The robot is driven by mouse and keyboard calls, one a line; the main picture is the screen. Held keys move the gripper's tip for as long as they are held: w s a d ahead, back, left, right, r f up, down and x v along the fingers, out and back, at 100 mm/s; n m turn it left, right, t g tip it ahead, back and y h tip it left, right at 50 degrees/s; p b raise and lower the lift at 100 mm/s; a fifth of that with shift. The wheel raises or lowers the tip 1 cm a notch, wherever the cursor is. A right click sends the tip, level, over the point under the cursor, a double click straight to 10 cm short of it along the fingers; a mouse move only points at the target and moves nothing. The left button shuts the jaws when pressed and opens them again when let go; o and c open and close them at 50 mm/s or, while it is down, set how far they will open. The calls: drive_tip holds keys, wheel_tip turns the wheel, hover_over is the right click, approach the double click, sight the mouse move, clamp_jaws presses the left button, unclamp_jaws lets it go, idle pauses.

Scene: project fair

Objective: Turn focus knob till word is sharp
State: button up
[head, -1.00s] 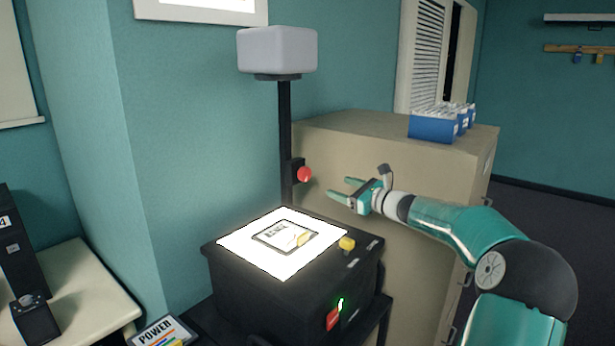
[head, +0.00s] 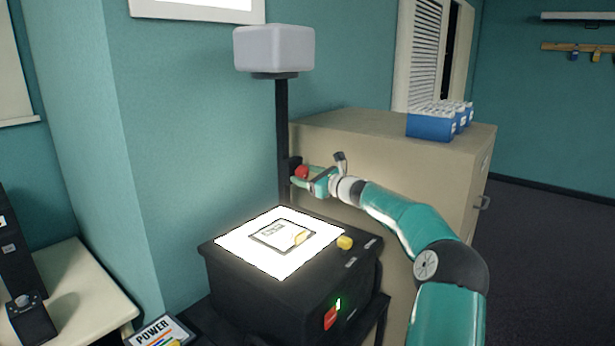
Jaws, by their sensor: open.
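The red focus knob (head: 301,171) sits on the black post (head: 283,130) of an overhead projector. My gripper (head: 306,176) is at the knob, with its open fingers on either side of it; I cannot tell whether they touch it. The projector's lit glass (head: 245,245) carries a framed slide (head: 272,238) with a small dark word on it. The grey-white projector head (head: 274,49) tops the post. The bright screen (head: 197,4) on the wall shows only its lower edge, so the projected word is out of view.
A beige cabinet (head: 395,150) stands behind my arm, with blue boxes (head: 431,125) on top. A cream table (head: 75,285) is at the left, with a "POWER" card (head: 158,333) nearby.

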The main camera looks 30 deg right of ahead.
drive_tip(key=shift+c, duration=0.2)
drive_tip(key=c, duration=0.9)
drive_tip(key=shift+n, duration=2.9)
drive_tip(key=o, duration=0.9)
drive_tip(key=shift+o, duration=0.2)
drive_tip(key=v, duration=1.3)
drive_tip(key=shift+s+d+f, duration=0.2)
drive_tip(key=shift+s+f, duration=0.05)
drive_tip(key=shift+s, duration=0.05)
